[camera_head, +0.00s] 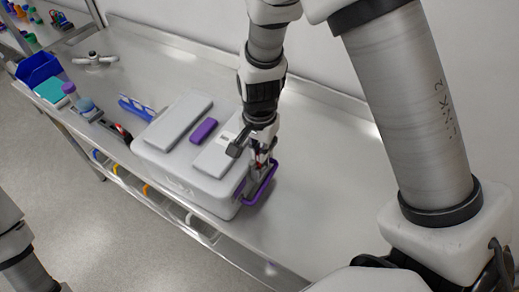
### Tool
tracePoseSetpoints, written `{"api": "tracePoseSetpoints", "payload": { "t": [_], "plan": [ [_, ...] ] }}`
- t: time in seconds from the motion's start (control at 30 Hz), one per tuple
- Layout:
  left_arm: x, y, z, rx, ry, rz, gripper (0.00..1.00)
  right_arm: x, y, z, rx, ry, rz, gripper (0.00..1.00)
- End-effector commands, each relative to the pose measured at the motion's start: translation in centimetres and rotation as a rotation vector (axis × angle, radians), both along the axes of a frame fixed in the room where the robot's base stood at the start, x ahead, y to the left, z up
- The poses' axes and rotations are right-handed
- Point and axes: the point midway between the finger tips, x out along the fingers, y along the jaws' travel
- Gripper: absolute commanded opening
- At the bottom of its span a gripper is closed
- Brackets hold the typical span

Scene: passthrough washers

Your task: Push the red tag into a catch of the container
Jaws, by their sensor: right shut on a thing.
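The white container (178,182) stands near the front edge of the steel bench, with two pale lid panels and a small purple piece (204,130) between them. A purple loop-shaped catch (267,188) sticks out at its right end. My right gripper (258,168) points down at that end, beside the catch. It is shut on the red tag (262,157), of which only a small red bit shows between the fingers. I cannot tell whether the tag touches the catch. My left arm shows at the lower left edge; its gripper is out of view.
Left of the container are a blue-handled tool (137,108), several bottles and a blue bin (38,68). A metal fitting (95,59) lies farther back. The bench right of the container is clear; a wall runs behind.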

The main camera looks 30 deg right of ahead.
Motion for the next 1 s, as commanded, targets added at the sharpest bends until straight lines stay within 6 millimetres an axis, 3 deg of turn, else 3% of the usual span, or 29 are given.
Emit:
{"api": "tracePoseSetpoints", "payload": {
  "t": [0.37,0.47,0.77,0.8,0.83,1.0],
  "plan": [
    [0.0,0.0,-0.1,0.0,0.0,0.0,0.71,-0.01,-0.01,-0.2,0.0,0.0,0.0,0.0],
    [0.0,0.0,-0.1,0.0,0.0,0.0,0.71,-0.01,-0.01,-0.2,0.0,0.0,0.0,0.35],
    [0.0,0.0,-0.1,0.0,0.0,0.0,0.71,-0.01,-0.01,-0.2,0.0,0.0,0.0,0.36],
    [0.0,0.0,-0.1,0.0,0.0,0.0,0.71,-0.01,-0.01,-0.2,0.0,0.0,0.0,0.5],
    [0.0,0.0,-0.1,0.0,0.0,0.0,0.71,-0.01,-0.01,-0.21,0.0,0.0,0.0,0.57],
    [0.0,0.0,-0.1,0.0,0.0,0.0,0.71,-0.01,-0.01,-0.2,0.0,0.0,0.0,0.61]
  ]
}}
